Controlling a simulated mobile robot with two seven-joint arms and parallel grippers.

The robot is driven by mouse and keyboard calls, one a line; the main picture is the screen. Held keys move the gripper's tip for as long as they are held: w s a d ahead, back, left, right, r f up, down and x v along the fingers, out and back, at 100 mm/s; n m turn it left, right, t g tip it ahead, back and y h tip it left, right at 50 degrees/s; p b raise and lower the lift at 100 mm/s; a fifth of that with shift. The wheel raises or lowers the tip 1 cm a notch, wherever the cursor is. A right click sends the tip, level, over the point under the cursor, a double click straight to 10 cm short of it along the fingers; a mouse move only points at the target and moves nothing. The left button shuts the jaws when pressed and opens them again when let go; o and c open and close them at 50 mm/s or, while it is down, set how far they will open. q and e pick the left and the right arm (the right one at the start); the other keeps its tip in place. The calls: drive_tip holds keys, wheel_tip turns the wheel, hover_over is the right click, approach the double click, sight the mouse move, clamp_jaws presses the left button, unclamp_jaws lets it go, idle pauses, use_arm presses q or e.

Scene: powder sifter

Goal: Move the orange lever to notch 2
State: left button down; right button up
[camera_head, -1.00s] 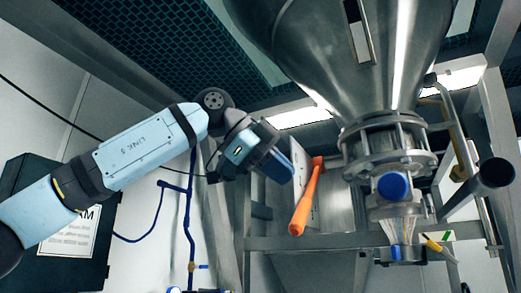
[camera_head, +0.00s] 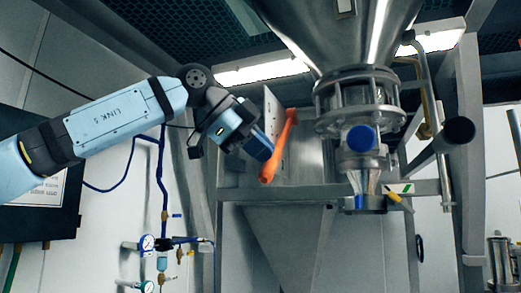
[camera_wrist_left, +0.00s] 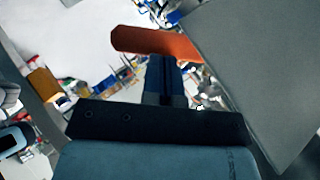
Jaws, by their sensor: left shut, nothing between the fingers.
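The orange lever (camera_head: 279,147) slants down and left from a grey metal plate (camera_head: 272,108) beside the steel hopper. My left gripper (camera_head: 261,147) is shut and empty, coming from the left. Its blue fingertips are at the left side of the lever's lower half, very near or touching; I cannot tell which. In the left wrist view the lever (camera_wrist_left: 155,42) lies across, just beyond the shut fingertips (camera_wrist_left: 164,68). No notch markings can be made out. My right gripper is not in view.
The steel hopper (camera_head: 335,35) with its flanged outlet (camera_head: 358,92) and blue round cap (camera_head: 360,138) stands right of the lever. A horizontal frame beam (camera_head: 300,193) runs below. A dark cabinet (camera_head: 62,215), blue hose and gauges (camera_head: 147,243) are at the left.

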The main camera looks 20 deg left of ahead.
use_arm(q)
drive_tip(key=shift+w+f+t+b, duration=0.2)
drive_tip(key=shift+f+b, duration=0.3)
drive_tip(key=shift+b, duration=0.05)
drive_tip(key=shift+w+f+t+b, duration=0.2)
drive_tip(key=shift+f+b, duration=0.3)
drive_tip(key=shift+b, duration=0.05)
drive_tip(key=shift+w+f, duration=0.1)
drive_tip(key=shift+w, duration=0.25)
drive_tip(key=shift+d+r, duration=0.1)
drive_tip(key=shift+r, duration=0.1)
drive_tip(key=shift+s, duration=0.2)
